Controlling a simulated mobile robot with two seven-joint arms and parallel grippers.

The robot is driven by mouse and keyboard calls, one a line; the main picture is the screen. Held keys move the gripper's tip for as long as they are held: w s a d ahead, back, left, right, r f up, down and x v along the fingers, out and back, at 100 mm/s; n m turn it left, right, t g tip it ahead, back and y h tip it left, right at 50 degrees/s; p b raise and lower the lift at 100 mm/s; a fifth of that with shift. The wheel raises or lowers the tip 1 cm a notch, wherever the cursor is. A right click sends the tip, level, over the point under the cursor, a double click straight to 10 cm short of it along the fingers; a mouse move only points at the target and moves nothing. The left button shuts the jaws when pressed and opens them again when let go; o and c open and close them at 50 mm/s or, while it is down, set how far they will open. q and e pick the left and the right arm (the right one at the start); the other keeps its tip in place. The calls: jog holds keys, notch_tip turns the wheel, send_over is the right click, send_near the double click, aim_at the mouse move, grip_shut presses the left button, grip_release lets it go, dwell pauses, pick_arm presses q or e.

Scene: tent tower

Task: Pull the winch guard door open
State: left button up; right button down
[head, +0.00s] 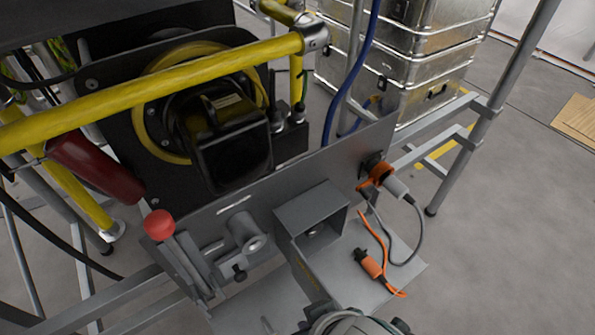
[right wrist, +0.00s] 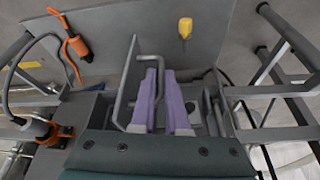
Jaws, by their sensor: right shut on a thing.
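In the right wrist view my right gripper (right wrist: 164,110), with two purple fingers, is shut on a bent grey bar handle (right wrist: 146,57). The bar loops around the left finger. A thin grey panel (right wrist: 124,80), which looks like the guard door, stands on edge just left of the fingers. How far it is open I cannot tell. In the head view the winch (head: 205,110) has a yellow-rimmed drum and black housing behind a grey plate (head: 325,165). My right wrist shows at the bottom edge there; its fingers are hidden. My left gripper is out of view.
A grey open box (head: 312,215) and a red-knobbed lever (head: 159,225) sit on the front of the plate. An orange plug (head: 376,173) and a loose orange connector (head: 368,262) with cables lie at right. A yellow-handled tool (right wrist: 185,27) lies on a grey surface.

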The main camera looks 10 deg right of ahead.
jog(key=shift+w+r, duration=0.15)
jog(key=shift+w, duration=0.15)
jog(key=c, duration=1.2)
grip_release()
jog(key=shift+r, duration=0.1)
jog(key=shift+r+p, duration=0.4)
jog(key=shift+p, duration=0.05)
jog(key=p+v, duration=0.7)
jog(key=v, duration=0.2)
jog(key=shift+s+d+f, duration=0.15)
jog(key=shift+s+f, duration=0.05)
jog(key=shift+s, duration=0.2)
